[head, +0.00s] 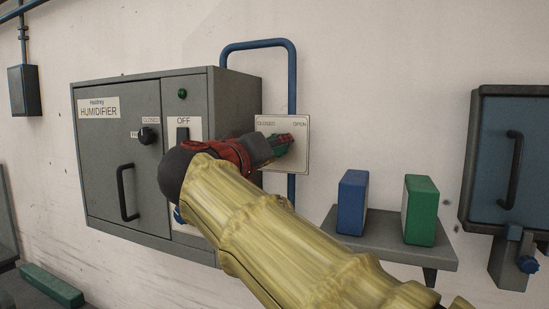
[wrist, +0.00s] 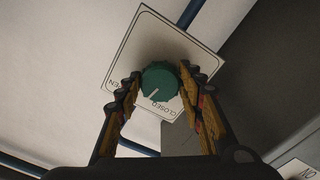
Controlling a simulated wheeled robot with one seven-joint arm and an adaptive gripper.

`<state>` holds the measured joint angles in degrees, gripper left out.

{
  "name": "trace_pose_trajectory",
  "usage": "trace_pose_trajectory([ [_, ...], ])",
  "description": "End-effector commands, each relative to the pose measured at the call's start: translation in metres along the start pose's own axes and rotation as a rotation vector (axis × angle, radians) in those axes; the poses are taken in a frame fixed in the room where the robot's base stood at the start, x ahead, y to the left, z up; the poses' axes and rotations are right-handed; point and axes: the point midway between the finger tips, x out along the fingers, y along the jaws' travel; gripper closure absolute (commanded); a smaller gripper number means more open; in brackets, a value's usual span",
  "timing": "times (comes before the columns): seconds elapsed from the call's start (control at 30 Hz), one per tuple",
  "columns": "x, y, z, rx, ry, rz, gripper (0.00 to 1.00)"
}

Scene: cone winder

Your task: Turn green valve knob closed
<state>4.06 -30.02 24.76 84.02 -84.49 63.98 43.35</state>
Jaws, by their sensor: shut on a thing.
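The green valve knob (wrist: 160,82) sits on a white plate (wrist: 152,35) marked OPEN and CLOSED. Its white pointer line lies between the two words, nearer the start of CLOSED. My gripper (wrist: 160,75) has one finger on each side of the knob and is shut on it. In the head view, my gripper (head: 278,144) reaches the plate (head: 298,165) from the left. There the knob (head: 283,150) is mostly hidden behind the fingers, so its pointer does not show.
A grey humidifier cabinet (head: 105,165) stands left of the plate, close to my wrist. A blue pipe (head: 292,85) runs behind the plate. A shelf (head: 390,243) at right holds a blue block (head: 351,202) and a green block (head: 420,210).

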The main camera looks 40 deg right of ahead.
Motion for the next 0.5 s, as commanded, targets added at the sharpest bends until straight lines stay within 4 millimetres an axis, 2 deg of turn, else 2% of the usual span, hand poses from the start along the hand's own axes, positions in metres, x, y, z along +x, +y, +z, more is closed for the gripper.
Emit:
trace_pose_trajectory([
  [0.5, 0.0001, 0.0011, -0.0005, -0.490, -0.001, -0.001, 0.87],
])
